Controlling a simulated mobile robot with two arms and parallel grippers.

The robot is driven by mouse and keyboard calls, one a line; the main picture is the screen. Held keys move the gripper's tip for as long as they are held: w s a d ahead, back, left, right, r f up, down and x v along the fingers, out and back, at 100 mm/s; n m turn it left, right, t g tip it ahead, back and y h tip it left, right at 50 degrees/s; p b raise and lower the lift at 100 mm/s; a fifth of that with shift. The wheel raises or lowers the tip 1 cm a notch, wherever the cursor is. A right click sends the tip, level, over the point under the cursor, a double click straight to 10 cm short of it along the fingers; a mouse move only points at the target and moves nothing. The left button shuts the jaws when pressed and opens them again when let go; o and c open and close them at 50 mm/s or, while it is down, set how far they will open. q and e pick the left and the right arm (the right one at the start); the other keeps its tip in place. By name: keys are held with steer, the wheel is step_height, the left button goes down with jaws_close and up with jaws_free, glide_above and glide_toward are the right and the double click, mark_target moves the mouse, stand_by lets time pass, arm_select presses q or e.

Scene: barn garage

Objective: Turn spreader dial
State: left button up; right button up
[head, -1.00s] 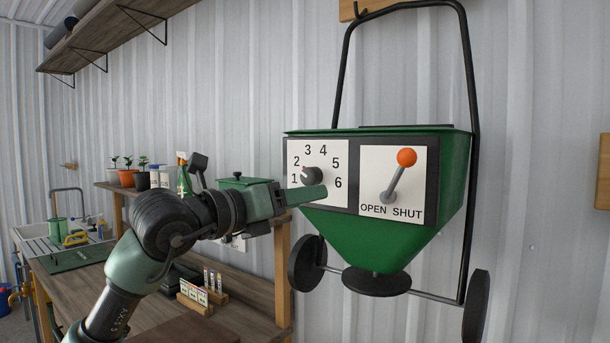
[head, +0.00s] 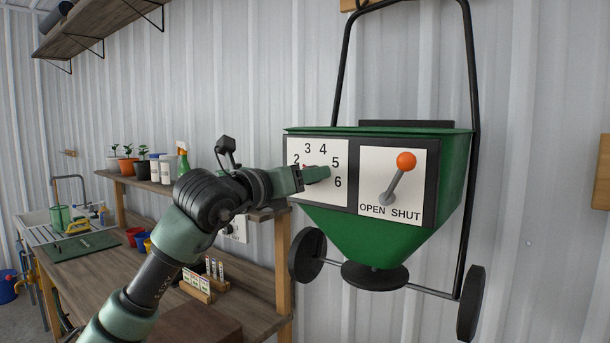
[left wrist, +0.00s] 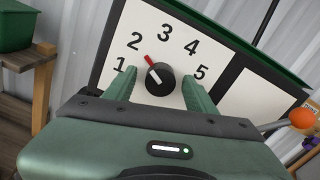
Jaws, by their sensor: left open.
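The spreader dial (left wrist: 160,80) is a round black knob on a white plate numbered 1 to 6. Its red-tipped pointer is tilted up-left, near the 2. In the left wrist view my left gripper (left wrist: 161,77) is open, with one green finger on each side of the dial; contact is not clear. In the head view the same gripper (head: 316,174) covers most of the dial. The green spreader (head: 365,235) hangs on the wall. My right gripper is not in view.
Right of the dial is a lever with an orange knob (head: 406,160), over the words OPEN SHUT. A wooden workbench (head: 95,262) with pots, bottles and a sink stands at left. Wheels (head: 470,303) hang below the spreader. The wall to the right is mostly clear.

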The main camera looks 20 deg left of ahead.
arm_select(q)
jaws_close()
steer(key=shift+f+m+b, duration=0.2)
steer(key=shift+m+b, duration=2.7)
steer(key=shift+m, duration=13)
steer(key=shift+d, duration=0.1)
